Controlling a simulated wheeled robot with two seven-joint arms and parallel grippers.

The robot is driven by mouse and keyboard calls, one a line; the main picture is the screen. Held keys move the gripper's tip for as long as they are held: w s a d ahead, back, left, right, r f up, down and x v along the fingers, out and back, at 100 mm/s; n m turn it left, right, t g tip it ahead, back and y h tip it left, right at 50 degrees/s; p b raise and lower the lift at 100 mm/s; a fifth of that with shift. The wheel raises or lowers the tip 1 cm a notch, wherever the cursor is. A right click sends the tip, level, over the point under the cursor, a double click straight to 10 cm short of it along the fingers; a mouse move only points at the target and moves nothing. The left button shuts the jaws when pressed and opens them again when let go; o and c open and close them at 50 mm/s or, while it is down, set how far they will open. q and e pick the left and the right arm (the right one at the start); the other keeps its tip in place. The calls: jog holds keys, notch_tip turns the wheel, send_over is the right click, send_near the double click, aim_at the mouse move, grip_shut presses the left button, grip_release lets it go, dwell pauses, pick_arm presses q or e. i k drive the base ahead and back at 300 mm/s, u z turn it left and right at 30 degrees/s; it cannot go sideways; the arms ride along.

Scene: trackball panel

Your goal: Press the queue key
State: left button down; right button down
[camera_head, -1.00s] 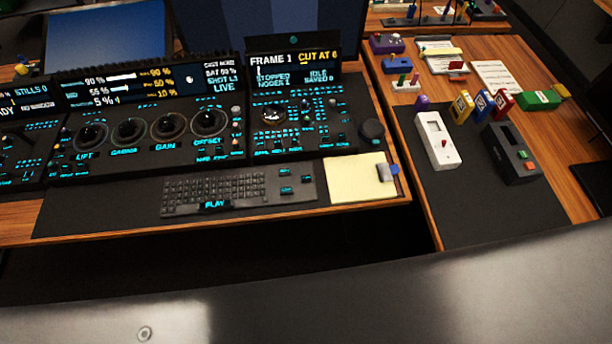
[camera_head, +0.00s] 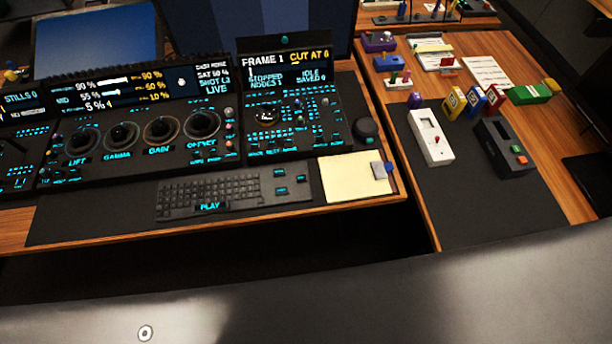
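The trackball panel (camera_head: 122,150) lies across the desk at the upper left, with a row of large dark rings and glowing cyan labels. Its right section (camera_head: 285,120) has several small keys with cyan labels around a ball (camera_head: 265,117). The labels there are too small to read, so I cannot tell which one is the queue key. A screen above this section (camera_head: 290,66) reads FRAME 1, CUT AT 6, STOPPED, IDLE. Neither of my grippers is in view.
A keyboard (camera_head: 210,193) with a PLAY label lies in front of the panel. A yellow pad (camera_head: 350,176) is beside it. A side desk (camera_head: 470,215) on the right holds a white box (camera_head: 431,138), a black box (camera_head: 501,148) and several coloured items. A dark gap separates the desks.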

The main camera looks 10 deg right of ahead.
aim_at(300, 178)
jog(key=z, duration=3.05)
jog(key=k, duration=1.85)
jog(key=u, duration=2.5)
